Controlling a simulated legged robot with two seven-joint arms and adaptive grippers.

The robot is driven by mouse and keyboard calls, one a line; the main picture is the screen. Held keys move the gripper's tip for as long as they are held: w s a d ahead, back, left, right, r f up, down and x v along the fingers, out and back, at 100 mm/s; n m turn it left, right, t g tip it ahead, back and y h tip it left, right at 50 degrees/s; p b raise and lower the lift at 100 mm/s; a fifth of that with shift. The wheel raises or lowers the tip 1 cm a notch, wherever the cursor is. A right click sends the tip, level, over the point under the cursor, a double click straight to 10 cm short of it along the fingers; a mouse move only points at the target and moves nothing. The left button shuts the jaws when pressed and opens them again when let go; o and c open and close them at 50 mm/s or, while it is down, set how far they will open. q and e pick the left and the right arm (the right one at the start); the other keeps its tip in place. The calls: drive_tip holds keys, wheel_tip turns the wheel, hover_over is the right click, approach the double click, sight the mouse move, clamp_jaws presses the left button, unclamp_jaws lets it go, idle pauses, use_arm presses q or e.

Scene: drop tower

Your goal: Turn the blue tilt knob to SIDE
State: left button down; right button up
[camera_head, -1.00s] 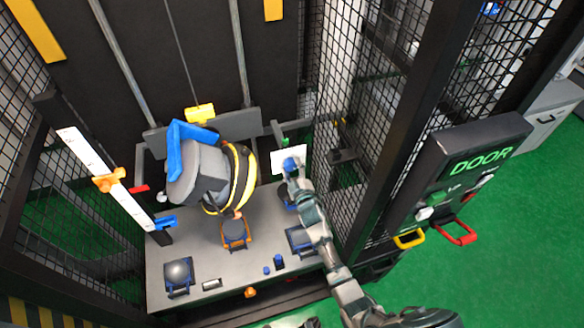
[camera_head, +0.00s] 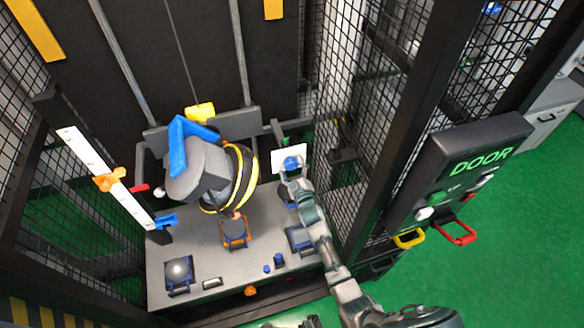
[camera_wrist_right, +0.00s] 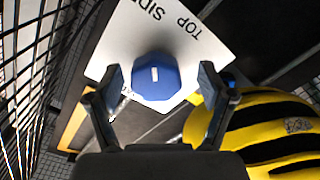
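The blue tilt knob (camera_wrist_right: 156,78) is faceted and has a short white mark on its face. It sits on a white plate (camera_wrist_right: 118,45) with the words TOP and SIDE near its upper edge; another label is partly hidden by the left finger. In the head view the knob (camera_head: 291,163) shows just beyond my right gripper (camera_head: 290,184). In the wrist view my right gripper (camera_wrist_right: 160,78) is open, with one finger on each side of the knob and a gap visible at both.
A grey dummy head with a yellow-striped black part (camera_head: 240,178) hangs left of the knob, close to my right finger in the wrist view. Black mesh (camera_head: 345,130) stands to the right. The grey base (camera_head: 215,255) carries several small blocks. A DOOR panel (camera_head: 470,155) is farther right.

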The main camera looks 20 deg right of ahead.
drive_tip(key=shift+r, duration=0.15)
drive_tip(key=shift+s, duration=0.1)
drive_tip(key=s, duration=1.1)
drive_tip(key=shift+s+d, duration=0.2)
drive_tip(key=shift+s, duration=0.15)
drive_tip(key=s+f+m+g, duration=0.1)
drive_tip(key=s+f, duration=0.3)
drive_tip(key=f, duration=0.6)
drive_tip(key=s+f+g, duration=0.4)
drive_tip(key=f, duration=0.6)
drive_tip(key=s+f+m+g, duration=0.1)
drive_tip(key=s+f, duration=0.4)
drive_tip(key=f, duration=0.6)
drive_tip(key=shift+f+m+g, duration=0.1)
drive_tip(key=shift+m+g, duration=0.2)
drive_tip(key=shift+g, duration=0.6)
drive_tip(key=s+d+f+m+g, duration=0.1)
drive_tip(key=s+f+g, duration=0.2)
drive_tip(key=s+f, duration=0.3)
drive_tip(key=s+d+f+m+g, duration=0.1)
drive_tip(key=s+f+g, duration=0.2)
drive_tip(key=s+f, duration=0.4)
drive_tip(key=s+d+f+m+g, duration=0.1)
drive_tip(key=s+f, duration=0.5)
drive_tip(key=s, duration=1.4)
drive_tip(key=shift+s+d+f+g+h, duration=0.3)
drive_tip(key=shift+d+g, duration=0.25)
drive_tip(key=shift+g, duration=0.45)
